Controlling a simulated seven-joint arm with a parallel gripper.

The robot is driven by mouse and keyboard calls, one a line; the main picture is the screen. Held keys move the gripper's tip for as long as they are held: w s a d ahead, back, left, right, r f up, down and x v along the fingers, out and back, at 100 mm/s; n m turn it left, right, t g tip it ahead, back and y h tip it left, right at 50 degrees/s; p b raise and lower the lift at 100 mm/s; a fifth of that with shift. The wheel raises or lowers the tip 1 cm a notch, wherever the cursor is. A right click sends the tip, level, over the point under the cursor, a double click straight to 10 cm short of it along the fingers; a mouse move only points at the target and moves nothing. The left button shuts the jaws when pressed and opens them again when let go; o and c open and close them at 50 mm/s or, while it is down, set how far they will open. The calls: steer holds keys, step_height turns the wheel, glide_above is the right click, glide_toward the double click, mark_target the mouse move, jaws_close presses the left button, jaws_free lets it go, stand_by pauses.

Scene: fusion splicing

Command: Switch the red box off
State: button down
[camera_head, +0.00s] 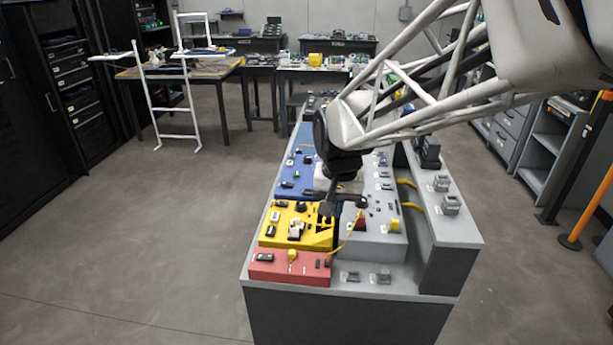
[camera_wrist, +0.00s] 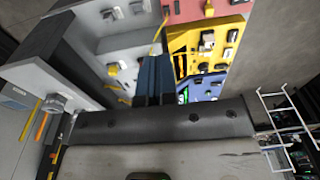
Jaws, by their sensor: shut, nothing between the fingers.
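The red box (camera_head: 283,272) sits at the near left corner of the grey bench in the head view. A dark switch, a yellow knob (camera_head: 292,254) and small dark parts near its right end are on its top. In the wrist view the red box (camera_wrist: 190,10) shows at the top edge, partly cut off. My gripper (camera_head: 335,240) points down above the border of the yellow box and the grey panel, behind and right of the red box. In the wrist view its blue-grey fingers (camera_wrist: 153,80) are together and empty. It is apart from the red box.
The yellow box (camera_head: 285,228) lies directly behind the red box, and the blue box (camera_head: 292,175) is behind that. A yellow cable (camera_head: 352,232) runs beside my gripper towards the red box. A raised grey panel (camera_head: 447,230) stands on the right. Open floor lies left of the bench.

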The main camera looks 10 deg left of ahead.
steer(key=w+a+f, duration=0.3)
steer(key=a+f, duration=0.1)
steer(key=a, duration=0.4)
steer(key=w+a+f+g, duration=0.1)
steer(key=w+a+f, duration=0.2)
steer(key=a, duration=0.6)
steer(key=shift+w+a+f, duration=0.25)
steer(key=shift+w+f, duration=0.1)
steer(key=shift+f, duration=0.5)
steer(key=shift+a, duration=0.15)
steer(key=shift+a+r, duration=0.3)
steer(key=shift+a, duration=0.25)
steer(key=shift+r, duration=0.15)
step_height(320, 180, up, 14)
steer(key=a, duration=0.2)
